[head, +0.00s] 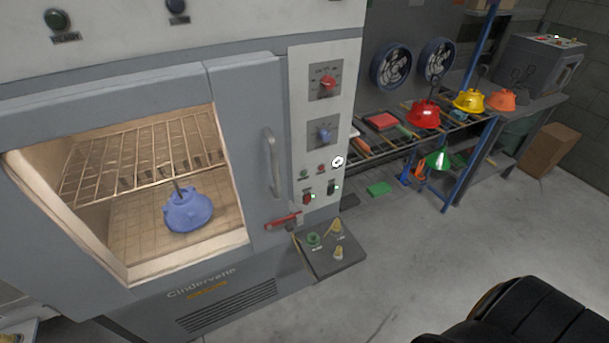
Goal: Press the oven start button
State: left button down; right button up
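The grey oven (240,290) stands on the left, its door with a long vertical handle (272,160) apparently shut. The control panel (300,110) is right of the door, with a red knob (327,83) and a blue knob (324,134). Below them are small green and red lamps, a red control (307,198) and a dark green control (331,187). Their labels are too small to read, so I cannot tell which is start. Neither gripper is in view.
A red lever (283,221) juts out below the handle. A low grey box (335,258) with green and yellow knobs stands at the oven's front. A black shape fills the lower right. The central floor is clear.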

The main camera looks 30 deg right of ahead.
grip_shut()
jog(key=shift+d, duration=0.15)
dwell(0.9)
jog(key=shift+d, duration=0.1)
